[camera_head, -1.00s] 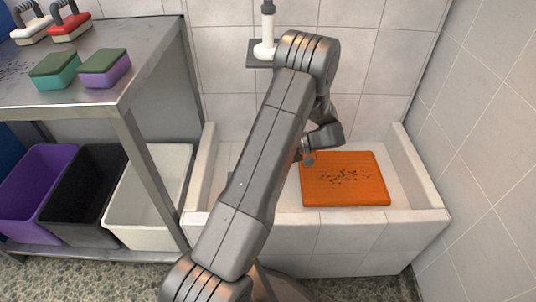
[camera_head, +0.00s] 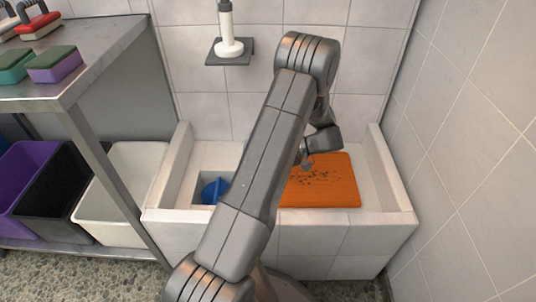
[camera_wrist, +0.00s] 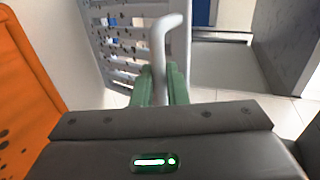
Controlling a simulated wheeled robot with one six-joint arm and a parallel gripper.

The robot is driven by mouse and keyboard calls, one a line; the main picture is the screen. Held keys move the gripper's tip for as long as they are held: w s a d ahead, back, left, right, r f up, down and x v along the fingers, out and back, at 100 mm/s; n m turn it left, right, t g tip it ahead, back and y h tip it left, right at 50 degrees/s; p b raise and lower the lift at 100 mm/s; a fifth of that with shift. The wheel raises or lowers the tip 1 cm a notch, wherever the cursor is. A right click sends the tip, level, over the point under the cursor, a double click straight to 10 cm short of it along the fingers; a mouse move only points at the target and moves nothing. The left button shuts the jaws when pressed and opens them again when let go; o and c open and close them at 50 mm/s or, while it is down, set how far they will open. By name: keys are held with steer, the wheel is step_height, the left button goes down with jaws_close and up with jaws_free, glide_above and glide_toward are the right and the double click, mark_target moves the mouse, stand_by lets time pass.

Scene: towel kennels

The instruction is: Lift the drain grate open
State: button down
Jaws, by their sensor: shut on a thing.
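The drain grate (camera_wrist: 120,62) is a grey plate with many holes, standing steeply tilted in the wrist view. Its curved grey handle (camera_wrist: 166,35) lies between the green fingers of my gripper (camera_wrist: 161,84), which is shut on it. In the head view my arm hides the grate, and the gripper (camera_head: 307,163) shows only partly, above the orange mat. A square drain opening (camera_head: 206,180) shows in the tub floor left of my arm. A round blue thing (camera_head: 212,191) is inside it, partly hidden.
The white tiled tub (camera_head: 346,222) has raised side walls. The spotted orange mat (camera_head: 325,186) lies on its right. A steel table (camera_head: 105,50) with sponges and brushes stands left, above purple, black and white bins.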

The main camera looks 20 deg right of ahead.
steer(key=shift+a+f, duration=0.15)
steer(key=shift+f, duration=0.25)
steer(key=c, duration=1.5)
jaws_free()
steer(key=shift+w, duration=0.15)
steer(key=shift+o, duration=0.2)
steer(key=shift+r, duration=0.1)
steer(key=shift+r, duration=0.1)
steer(key=p+v, duration=0.3)
steer(key=v, duration=1)
steer(key=shift+d, duration=0.35)
steer(key=shift+a, duration=0.1)
